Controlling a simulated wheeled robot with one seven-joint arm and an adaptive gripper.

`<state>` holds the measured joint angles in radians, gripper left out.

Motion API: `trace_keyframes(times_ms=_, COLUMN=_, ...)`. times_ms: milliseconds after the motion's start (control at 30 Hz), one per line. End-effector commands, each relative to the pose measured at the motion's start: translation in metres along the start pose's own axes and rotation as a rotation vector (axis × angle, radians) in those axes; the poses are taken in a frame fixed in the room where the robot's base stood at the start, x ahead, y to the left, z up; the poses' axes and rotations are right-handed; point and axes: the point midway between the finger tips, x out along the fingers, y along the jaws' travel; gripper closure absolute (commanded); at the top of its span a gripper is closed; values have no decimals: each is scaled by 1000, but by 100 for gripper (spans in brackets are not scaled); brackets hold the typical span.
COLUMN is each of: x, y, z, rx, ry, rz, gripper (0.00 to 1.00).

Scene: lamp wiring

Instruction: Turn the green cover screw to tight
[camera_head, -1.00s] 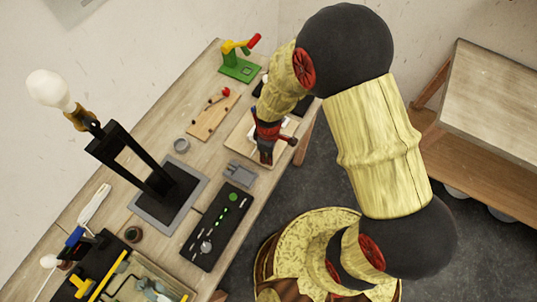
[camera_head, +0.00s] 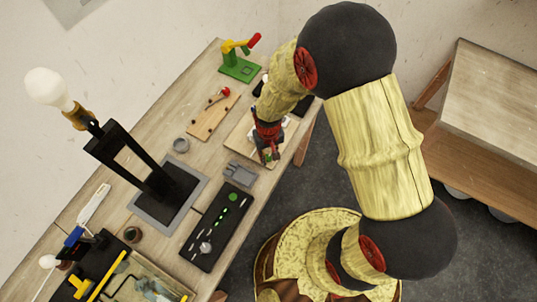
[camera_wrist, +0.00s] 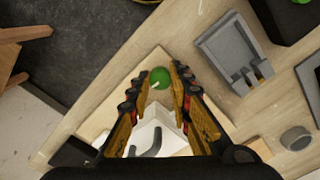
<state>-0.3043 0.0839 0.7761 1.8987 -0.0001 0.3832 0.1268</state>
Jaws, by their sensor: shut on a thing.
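The green cover screw (camera_wrist: 160,77) shows as a round green head with a pale mark in the wrist view, over a light wooden board (camera_wrist: 112,106). My gripper (camera_wrist: 159,73) has one finger on either side of the head and is shut on it. A white block (camera_wrist: 154,134) with dark grey hooked pieces lies below it in that view, partly hidden by the fingers. In the head view my gripper (camera_head: 268,157) is over the board (camera_head: 238,139) near the table's front edge; the screw cannot be made out clearly there.
A grey bracket (camera_wrist: 236,52) lies beside the board, with a small grey round dish (camera_wrist: 297,138) further off. In the head view a black control panel (camera_head: 218,228), a lamp stand (camera_head: 133,167) and a green clamp-like stand (camera_head: 240,67) are on the table (camera_head: 170,125).

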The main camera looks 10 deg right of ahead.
Motion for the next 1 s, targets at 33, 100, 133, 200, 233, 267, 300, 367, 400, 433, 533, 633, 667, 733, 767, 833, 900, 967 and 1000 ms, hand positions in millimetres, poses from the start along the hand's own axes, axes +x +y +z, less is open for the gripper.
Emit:
trace_keyframes(times_ms=33, x=0, y=0, z=-1, rx=44, ry=2, rz=0, gripper=100)
trace_keyframes(times_ms=100, x=0, y=0, z=-1, rx=110, ry=1, rz=0, gripper=100)
trace_keyframes(times_ms=133, x=0, y=0, z=-1, rx=137, ry=1, rz=0, gripper=100)
trace_keyframes(times_ms=200, x=0, y=0, z=-1, rx=200, ry=1, rz=0, gripper=100)
trace_keyframes(times_ms=233, x=0, y=0, z=-1, rx=226, ry=2, rz=0, gripper=100)
trace_keyframes(times_ms=267, x=0, y=0, z=-1, rx=251, ry=2, rz=0, gripper=100)
trace_keyframes(times_ms=300, x=0, y=-1, z=-1, rx=284, ry=2, rz=-1, gripper=100)
trace_keyframes(times_ms=367, x=0, y=-1, z=-1, rx=331, ry=2, rz=-1, gripper=100)
trace_keyframes(times_ms=400, x=0, y=-1, z=-1, rx=359, ry=2, rz=-1, gripper=100)
trace_keyframes(times_ms=433, x=0, y=-1, z=-1, rx=379, ry=2, rz=-1, gripper=100)
trace_keyframes(times_ms=533, x=-1, y=-1, z=-1, rx=439, ry=2, rz=-1, gripper=100)
trace_keyframes(times_ms=633, x=-1, y=-1, z=-1, rx=488, ry=2, rz=-1, gripper=100)
trace_keyframes(times_ms=667, x=-1, y=-1, z=-1, rx=500, ry=2, rz=-1, gripper=100)
trace_keyframes(times_ms=733, x=-1, y=-1, z=-1, rx=524, ry=2, rz=-1, gripper=100)
trace_keyframes(times_ms=767, x=-1, y=-1, z=-1, rx=533, ry=2, rz=-1, gripper=100)
trace_keyframes(times_ms=833, x=-1, y=-1, z=-1, rx=549, ry=2, rz=-1, gripper=100)
trace_keyframes(times_ms=900, x=-1, y=-1, z=-1, rx=560, ry=2, rz=-1, gripper=100)
trace_keyframes(times_ms=967, x=-1, y=-1, z=-1, rx=567, ry=2, rz=-1, gripper=100)
trace_keyframes(times_ms=1000, x=-1, y=-1, z=-1, rx=570, ry=2, rz=-1, gripper=100)
